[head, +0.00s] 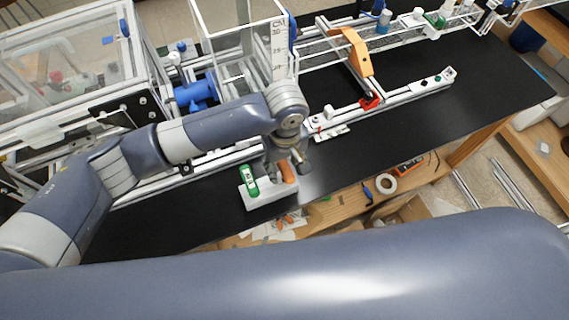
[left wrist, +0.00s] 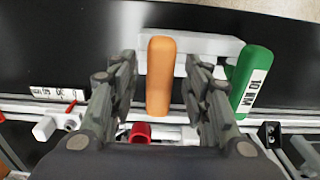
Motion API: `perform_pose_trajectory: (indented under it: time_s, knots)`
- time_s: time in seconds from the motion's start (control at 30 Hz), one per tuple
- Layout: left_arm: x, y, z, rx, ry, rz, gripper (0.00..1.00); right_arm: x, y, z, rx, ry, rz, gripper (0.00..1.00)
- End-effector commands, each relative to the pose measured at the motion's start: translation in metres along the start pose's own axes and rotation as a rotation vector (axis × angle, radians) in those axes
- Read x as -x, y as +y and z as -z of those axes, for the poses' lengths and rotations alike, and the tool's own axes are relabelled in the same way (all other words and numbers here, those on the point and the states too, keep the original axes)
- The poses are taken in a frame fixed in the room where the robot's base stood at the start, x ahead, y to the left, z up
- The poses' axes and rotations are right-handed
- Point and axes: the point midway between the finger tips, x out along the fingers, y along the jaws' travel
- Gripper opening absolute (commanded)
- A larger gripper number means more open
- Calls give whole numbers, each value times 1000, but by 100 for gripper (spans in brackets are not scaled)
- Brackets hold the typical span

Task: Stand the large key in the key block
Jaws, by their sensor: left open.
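The white key block (head: 262,202) lies near the front edge of the black bench; it also shows in the left wrist view (left wrist: 205,44). A green key (head: 249,181) marked 10 MM in the left wrist view (left wrist: 250,82) is at one end of it. An orange key (head: 289,172) is at the other end and shows in the left wrist view (left wrist: 160,75). I cannot tell which is the large key or how deep either sits. My left gripper (head: 277,164) is open, with its fingers on either side of the orange key and gaps between. My right gripper is out of view.
Behind the block run aluminium rails (head: 215,160) with a blue motor-like part (head: 195,92). An orange bracket (head: 358,52) stands on a rail farther right. A tape roll (head: 386,184) lies on the lower wooden shelf. The black bench right of the block is clear.

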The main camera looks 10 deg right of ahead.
Motion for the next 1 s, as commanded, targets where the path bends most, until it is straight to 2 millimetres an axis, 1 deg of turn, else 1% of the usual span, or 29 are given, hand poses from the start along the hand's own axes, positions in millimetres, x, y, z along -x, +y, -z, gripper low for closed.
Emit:
perform_pose_trajectory:
  time_s: [0.17,0.4,0.5,0.6,0.7,0.8,1.0]
  knots:
    - [22,1,1,-2,3,-4,44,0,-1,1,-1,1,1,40]
    - [74,2,0,-2,2,-4,44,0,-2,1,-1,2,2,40]
    - [93,1,0,-2,3,-5,44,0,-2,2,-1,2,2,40]
    - [106,1,0,0,1,-3,44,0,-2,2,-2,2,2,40]
    - [115,1,0,0,1,-2,44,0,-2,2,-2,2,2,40]
    - [119,0,0,0,0,-2,44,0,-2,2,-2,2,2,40]
    - [119,0,0,-1,0,-1,44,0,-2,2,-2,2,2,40]
